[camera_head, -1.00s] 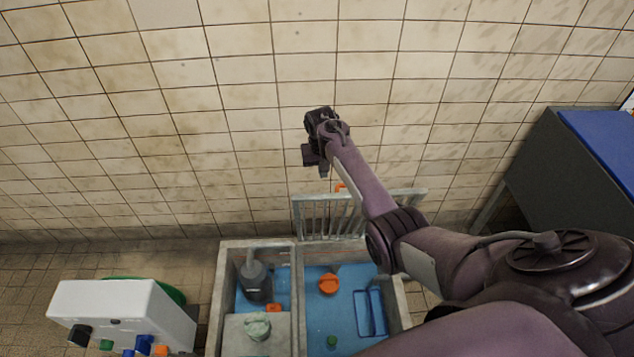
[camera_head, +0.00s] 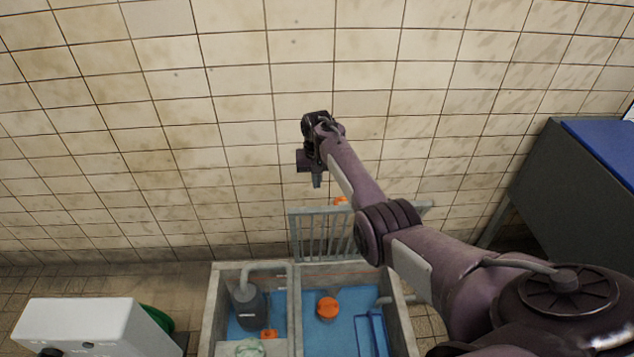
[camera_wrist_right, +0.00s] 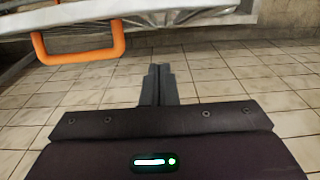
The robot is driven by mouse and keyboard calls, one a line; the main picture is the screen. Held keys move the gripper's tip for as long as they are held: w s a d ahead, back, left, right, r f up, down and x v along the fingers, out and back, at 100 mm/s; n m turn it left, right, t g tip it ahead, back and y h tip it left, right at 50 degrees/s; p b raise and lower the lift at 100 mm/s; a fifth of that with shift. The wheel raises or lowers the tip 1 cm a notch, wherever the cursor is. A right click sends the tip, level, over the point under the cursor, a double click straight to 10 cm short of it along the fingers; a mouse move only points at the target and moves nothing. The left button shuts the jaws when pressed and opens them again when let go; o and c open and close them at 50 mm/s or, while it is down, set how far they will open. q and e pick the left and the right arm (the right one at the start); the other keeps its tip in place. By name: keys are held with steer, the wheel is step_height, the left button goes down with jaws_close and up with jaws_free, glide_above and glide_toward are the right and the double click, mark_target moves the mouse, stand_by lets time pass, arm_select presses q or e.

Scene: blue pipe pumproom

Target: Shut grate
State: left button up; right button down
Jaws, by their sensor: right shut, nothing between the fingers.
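The grey barred grate (camera_head: 294,238) stands raised and upright at the far edge of the right compartment of the concrete basin (camera_head: 213,310), near the wall. My arm hides part of its right side. Its orange handle (camera_head: 340,200) shows at the top edge; in the right wrist view the orange handle (camera_wrist_right: 122,42) hangs at upper left, under a pale edge. My right gripper (camera_head: 317,184) is shut and empty, above and slightly left of the handle in the head view. In the wrist view the fingers (camera_wrist_right: 159,72) are together, to the right of the handle and apart from it. My left gripper is out of view.
The basin holds a dark pump (camera_head: 248,306) on the left and an orange-topped item (camera_head: 328,308) and a blue frame on the right. A white box (camera_head: 75,325) stands at lower left. A dark cabinet with a blue top (camera_head: 600,150) stands at right.

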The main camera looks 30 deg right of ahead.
steer(key=s+f+p, duration=0.1)
steer(key=s+a+f+p, duration=0.1)
steer(key=s+f+p, duration=0.1)
steer(key=shift+s+a+f, duration=0.15)
steer(key=shift+a+f, duration=0.15)
steer(key=shift+a, duration=0.1)
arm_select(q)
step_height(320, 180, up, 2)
arm_select(e)
steer(key=shift+s+f, duration=0.1)
stand_by(0.4)
